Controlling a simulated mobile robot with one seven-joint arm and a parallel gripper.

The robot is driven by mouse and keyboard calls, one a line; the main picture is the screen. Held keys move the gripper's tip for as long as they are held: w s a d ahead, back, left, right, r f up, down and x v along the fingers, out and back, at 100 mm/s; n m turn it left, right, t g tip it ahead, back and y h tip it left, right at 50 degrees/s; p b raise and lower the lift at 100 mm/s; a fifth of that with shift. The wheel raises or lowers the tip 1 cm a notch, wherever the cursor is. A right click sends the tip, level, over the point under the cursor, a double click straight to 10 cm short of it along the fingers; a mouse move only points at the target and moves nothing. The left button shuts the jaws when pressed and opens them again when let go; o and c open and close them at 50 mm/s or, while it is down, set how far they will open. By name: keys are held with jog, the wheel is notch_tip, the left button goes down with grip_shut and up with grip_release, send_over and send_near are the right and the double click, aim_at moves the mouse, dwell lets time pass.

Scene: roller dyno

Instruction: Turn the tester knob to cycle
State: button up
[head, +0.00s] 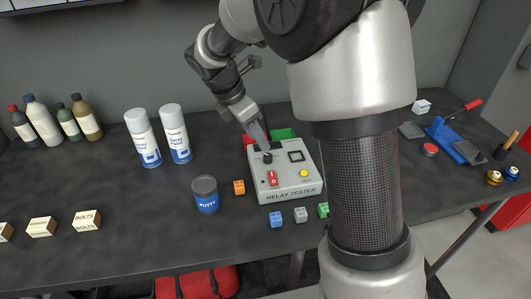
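The relay tester (288,186) is a light grey box in the middle of the bench, with "RELAY TESTER" on its front. Its dark knob (267,158) is at the top left of the panel, partly hidden by my gripper. A red switch (272,178), a yellow button (304,173) and a dark square socket (296,156) are also on the panel. My gripper (263,148) points down at the knob, with its fingertips at or just above it. I cannot tell whether the fingers touch the knob or how far apart they are.
A putty can (206,196) and an orange relay block (239,187) stand left of the tester. Blue (277,220) and grey (301,214) blocks lie in front. Red and green bins (283,134) are behind. Two spray cans (175,134) stand further left.

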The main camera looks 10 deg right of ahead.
aim_at(268, 155)
jog(key=x, duration=0.8)
jog(key=shift+c, duration=0.4)
jog(key=shift+r, duration=0.1)
grip_shut()
